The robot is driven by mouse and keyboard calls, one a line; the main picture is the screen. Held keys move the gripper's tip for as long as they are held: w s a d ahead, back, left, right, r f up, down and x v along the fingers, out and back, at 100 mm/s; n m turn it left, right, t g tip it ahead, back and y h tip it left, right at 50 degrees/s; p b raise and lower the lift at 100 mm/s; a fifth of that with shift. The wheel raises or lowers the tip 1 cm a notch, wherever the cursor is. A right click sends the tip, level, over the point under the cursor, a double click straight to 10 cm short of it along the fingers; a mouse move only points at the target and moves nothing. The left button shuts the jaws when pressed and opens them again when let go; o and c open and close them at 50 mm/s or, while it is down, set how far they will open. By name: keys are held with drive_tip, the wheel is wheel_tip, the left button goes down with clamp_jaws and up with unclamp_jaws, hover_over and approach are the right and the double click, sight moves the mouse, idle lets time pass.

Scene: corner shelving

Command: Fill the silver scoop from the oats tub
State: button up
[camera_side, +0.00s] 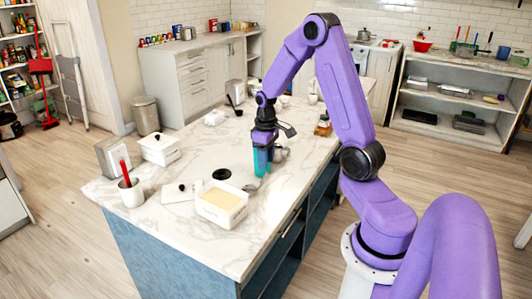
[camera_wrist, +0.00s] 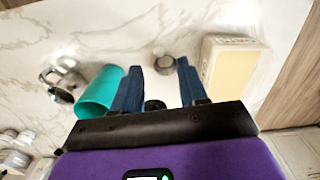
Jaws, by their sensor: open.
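An open white tub (camera_side: 212,213) filled with a pale yellow material stands near the counter's front edge; it also shows at right in the wrist view (camera_wrist: 214,60). I cannot read a label on it. The silver scoop (camera_side: 252,186) lies on the counter just right of the tub; its round grey end (camera_wrist: 163,63) shows near my fingertips in the wrist view. My gripper (camera_side: 262,174) points down, close to the scoop and behind the tub. Its fingers (camera_wrist: 160,68) are apart, with nothing seen clamped. A dark round piece between them may be the scoop's handle end.
A teal cup (camera_wrist: 98,92) stands close beside my left finger in the wrist view, with a metal pot (camera_wrist: 62,82) beyond. A white lid (camera_side: 178,193), a black disc (camera_side: 222,174), a lidded white tub (camera_side: 159,152) and a utensil crock (camera_side: 131,195) stand left.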

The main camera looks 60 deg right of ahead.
drive_tip(key=shift+f, duration=2.75)
clamp_jaws()
drive_tip(key=shift+r, duration=2.5)
